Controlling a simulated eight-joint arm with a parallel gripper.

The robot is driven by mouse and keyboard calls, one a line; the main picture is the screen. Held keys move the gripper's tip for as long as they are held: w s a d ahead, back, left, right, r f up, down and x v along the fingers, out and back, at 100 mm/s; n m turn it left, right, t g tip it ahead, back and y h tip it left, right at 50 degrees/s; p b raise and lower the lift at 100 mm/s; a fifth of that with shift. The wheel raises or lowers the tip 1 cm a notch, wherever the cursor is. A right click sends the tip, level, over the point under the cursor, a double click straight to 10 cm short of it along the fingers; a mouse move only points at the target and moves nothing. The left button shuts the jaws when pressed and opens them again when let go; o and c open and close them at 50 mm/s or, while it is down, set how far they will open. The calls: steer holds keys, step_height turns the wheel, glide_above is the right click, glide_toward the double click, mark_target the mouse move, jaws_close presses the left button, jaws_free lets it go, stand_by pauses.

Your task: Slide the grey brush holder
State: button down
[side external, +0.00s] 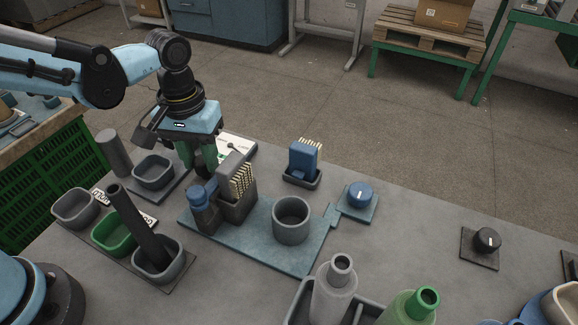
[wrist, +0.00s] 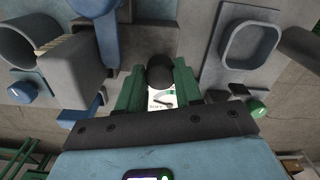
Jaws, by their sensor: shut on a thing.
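The grey brush holder (side external: 237,203), a block with a row of pale bristles on top, stands on the blue-grey plate (side external: 258,238) beside a blue post (side external: 203,210). My gripper (side external: 207,165) is low behind it, slightly to its left. In the wrist view, the green fingers of my gripper (wrist: 158,88) close around a dark round piece (wrist: 160,71). The grey holder (wrist: 72,66) lies left of the fingers there, apart from the left one. Whether the dark piece joins the holder is hidden.
A blue brush holder (side external: 303,162) stands behind in a dark tray. A grey cup (side external: 291,224) and a blue knob (side external: 358,194) are to the right. Grey bins (side external: 153,174) and a leaning dark tube (side external: 137,226) are on the left. A white card (side external: 238,144) lies behind my gripper.

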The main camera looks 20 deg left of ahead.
steer(key=shift+a, duration=0.3)
steer(key=c, duration=0.7)
jaws_free()
steer(key=shift+d, duration=0.1)
steer(key=shift+c, duration=0.2)
step_height(320, 180, up, 12)
steer(key=s+a+f+m+t, duration=0.1)
steer(key=s+a+f+t, duration=0.1)
steer(key=a, duration=0.3)
steer(key=s+a+f+m+t, duration=0.2)
steer(key=a+f+t, duration=0.2)
steer(key=a+t, duration=0.1)
steer(key=shift+s+a, duration=0.2)
steer(key=shift+s, duration=0.1)
